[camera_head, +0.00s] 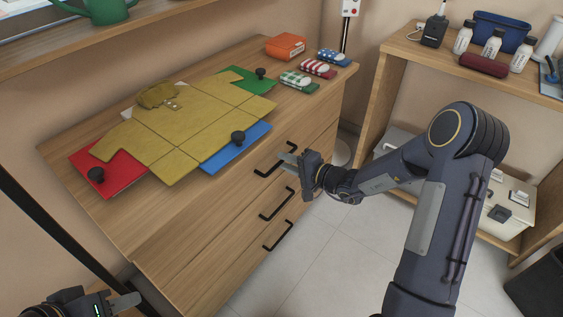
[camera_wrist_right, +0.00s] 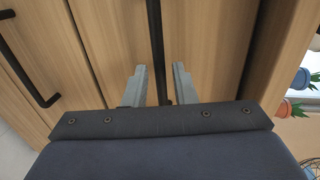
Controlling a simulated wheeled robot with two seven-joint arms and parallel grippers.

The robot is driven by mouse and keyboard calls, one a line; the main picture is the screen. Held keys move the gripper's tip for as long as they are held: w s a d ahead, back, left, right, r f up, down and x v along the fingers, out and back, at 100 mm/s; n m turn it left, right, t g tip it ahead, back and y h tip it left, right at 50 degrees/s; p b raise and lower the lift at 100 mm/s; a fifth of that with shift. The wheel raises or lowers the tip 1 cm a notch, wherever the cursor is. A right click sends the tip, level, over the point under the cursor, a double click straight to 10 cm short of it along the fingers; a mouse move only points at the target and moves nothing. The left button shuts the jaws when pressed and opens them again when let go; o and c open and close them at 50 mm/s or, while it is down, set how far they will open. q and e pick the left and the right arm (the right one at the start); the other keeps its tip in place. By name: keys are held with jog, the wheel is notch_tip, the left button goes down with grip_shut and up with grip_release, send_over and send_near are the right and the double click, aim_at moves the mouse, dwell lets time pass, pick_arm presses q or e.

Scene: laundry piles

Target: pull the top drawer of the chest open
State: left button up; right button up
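The wooden chest (camera_head: 185,255) has three drawers with black bar handles on its front. The top drawer's handle (camera_head: 268,165) is at the upper front, and the drawer looks closed. My right gripper (camera_head: 286,160) is at this handle. In the right wrist view its two grey fingers (camera_wrist_right: 160,80) are apart, with the black handle bar (camera_wrist_right: 156,40) between them and gaps on both sides. My left gripper (camera_head: 118,304) is at the bottom left corner, partly cut off; its opening cannot be made out.
On the chest top lie a yellow garment (camera_head: 180,125) over coloured boards, an orange box (camera_head: 285,46) and several folded cloths. The middle handle (camera_head: 277,204) and the bottom handle (camera_head: 278,236) sit below. A wooden shelf (camera_head: 395,47) stands right. The floor (camera_head: 335,255) before the chest is clear.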

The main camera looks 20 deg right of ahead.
jog(key=shift+x, duration=0.95)
grip_shut()
jog(key=shift+s+d, duration=0.1)
jog(key=f+b+v, duration=0.2)
jog(key=b+v, duration=0.1)
jog(key=v, duration=1)
jog(key=s+f+b+v, duration=0.1)
jog(key=f+b+v, duration=0.2)
jog(key=v, duration=0.9)
jog(key=shift+s+d+b, duration=0.25)
jog(key=shift+d+b, duration=0.15)
jog(key=shift+b, duration=0.15)
jog(key=shift+r, duration=0.1)
